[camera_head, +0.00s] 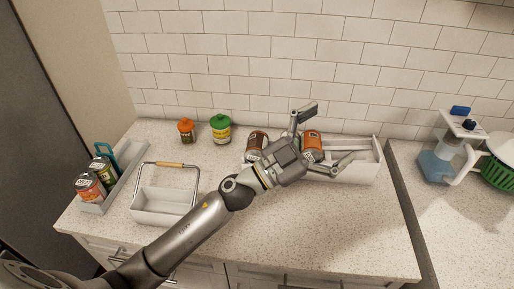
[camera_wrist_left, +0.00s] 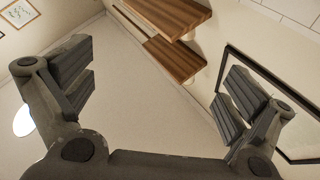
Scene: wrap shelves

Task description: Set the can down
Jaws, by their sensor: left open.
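My left gripper (camera_head: 330,133) reaches over the counter, its two fingers spread wide. The left wrist view shows the fingers (camera_wrist_left: 155,92) apart with nothing between them. An orange can with a dark label (camera_head: 312,140) shows beside the gripper body, at the left part of a white open bin (camera_head: 368,172); the arm hides part of it, so I cannot tell how it rests. A brown-lidded can (camera_head: 257,139) stands left of the gripper, partly covered by it. The task does not say which can is meant. My right gripper is not in view.
A white caddy with a wooden handle (camera_head: 163,205) stands left of my arm. A long tray (camera_head: 122,178) at far left holds cans. Orange-topped (camera_head: 186,131) and green-topped (camera_head: 221,129) jars stand near the tiled wall. A blue-and-white dispenser (camera_head: 440,160) is at right. The front right counter is clear.

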